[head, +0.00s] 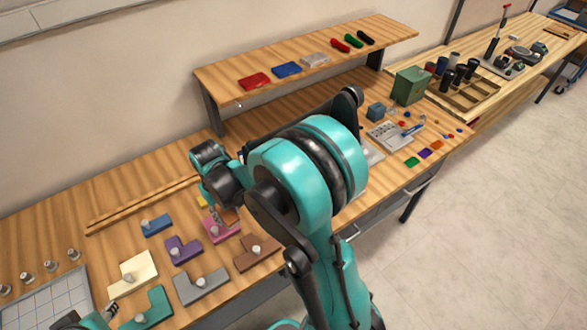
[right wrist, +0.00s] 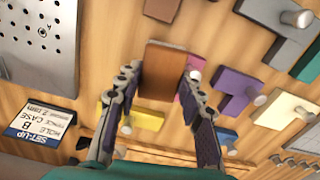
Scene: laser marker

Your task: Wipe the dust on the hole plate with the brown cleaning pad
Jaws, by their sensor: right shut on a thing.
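The brown cleaning pad (right wrist: 166,60) is between the fingertips of my right gripper (right wrist: 161,82) in the right wrist view. The gripper is shut on it. In the head view my right gripper (head: 217,208) is low over the bench, partly hidden by its own wrist. The grey hole plate (right wrist: 38,32), with rows of dark holes, is at the upper left of the right wrist view, apart from the pad. I cannot make out dust on it. Part of my left gripper (head: 98,318) shows at the lower left edge of the head view; its jaws are not clear.
Coloured blocks with pegs, such as the purple one (right wrist: 235,88) and the brown one (head: 257,250), lie around my right gripper. A label card (right wrist: 42,122) lies below the hole plate. A raised shelf (head: 215,80) stands at the back. My right arm hides the bench middle.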

